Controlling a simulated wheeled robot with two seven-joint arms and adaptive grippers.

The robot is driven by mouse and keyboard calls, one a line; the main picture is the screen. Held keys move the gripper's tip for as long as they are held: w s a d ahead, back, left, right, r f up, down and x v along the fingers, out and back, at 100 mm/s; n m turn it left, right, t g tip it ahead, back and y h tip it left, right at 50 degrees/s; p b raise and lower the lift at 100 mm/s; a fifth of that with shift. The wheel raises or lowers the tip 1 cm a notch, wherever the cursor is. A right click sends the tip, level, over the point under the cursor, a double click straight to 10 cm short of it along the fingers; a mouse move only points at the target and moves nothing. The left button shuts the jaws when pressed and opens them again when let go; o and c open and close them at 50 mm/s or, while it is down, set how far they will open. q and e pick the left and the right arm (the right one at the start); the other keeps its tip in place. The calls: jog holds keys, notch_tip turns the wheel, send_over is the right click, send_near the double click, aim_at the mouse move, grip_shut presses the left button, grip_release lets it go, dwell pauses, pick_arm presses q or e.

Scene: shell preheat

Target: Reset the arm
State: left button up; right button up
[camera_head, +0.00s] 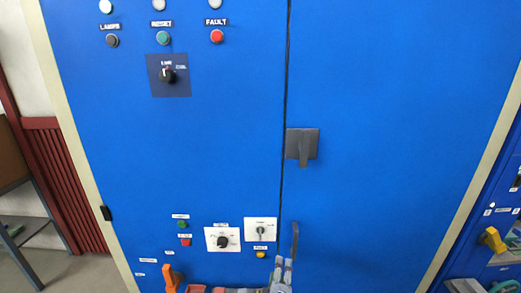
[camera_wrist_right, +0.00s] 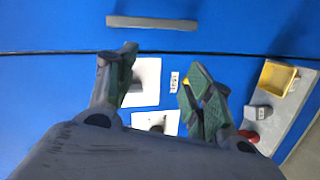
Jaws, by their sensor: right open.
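My right gripper (camera_head: 282,268) shows at the bottom middle of the head view, in front of the blue cabinet (camera_head: 400,120). In the right wrist view the same gripper (camera_wrist_right: 160,66) has its two green-padded fingers spread, with nothing held between them. The cabinet face with white switch plates (camera_wrist_right: 150,90) lies beyond the fingers. I cannot tell the exact gap to the cabinet. My left gripper is not in view.
The cabinet has a grey latch (camera_head: 302,145), a lower grey handle (camera_head: 295,240), a black knob (camera_head: 167,75) and switch plates (camera_head: 222,239). An orange handle (camera_head: 170,278) is at lower left. A yellow tray (camera_wrist_right: 278,78) shows at the right of the wrist view.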

jog(key=s+d+f+m+g+h, duration=0.1)
jog(key=s+d+f+m+g, duration=0.2)
jog(key=d, duration=0.2)
jog(key=s+d+f+m+g, duration=0.3)
jog(key=d+m, duration=0.1)
jog(key=d, duration=0.2)
jog(key=s+d+f+m+g+y, duration=0.1)
jog(key=s+d+m+g+y, duration=0.15)
jog(key=s, duration=0.55)
jog(key=s+d+m+g+y, duration=0.1)
jog(key=s+d+m+g, duration=0.2)
jog(key=s, duration=0.4)
notch_tip(320, 180, down, 33)
jog(key=s+n+g, duration=0.1)
jog(key=s+g, duration=0.1)
jog(key=s+d+f, duration=0.2)
jog(key=s+f, duration=0.8)
jog(key=s, duration=0.1)
jog(key=s+d+f+g, duration=0.1)
jog(key=s+f, duration=0.9)
jog(key=s, duration=0.1)
jog(key=shift+s+d, duration=0.35)
jog(key=shift+s, duration=0.05)
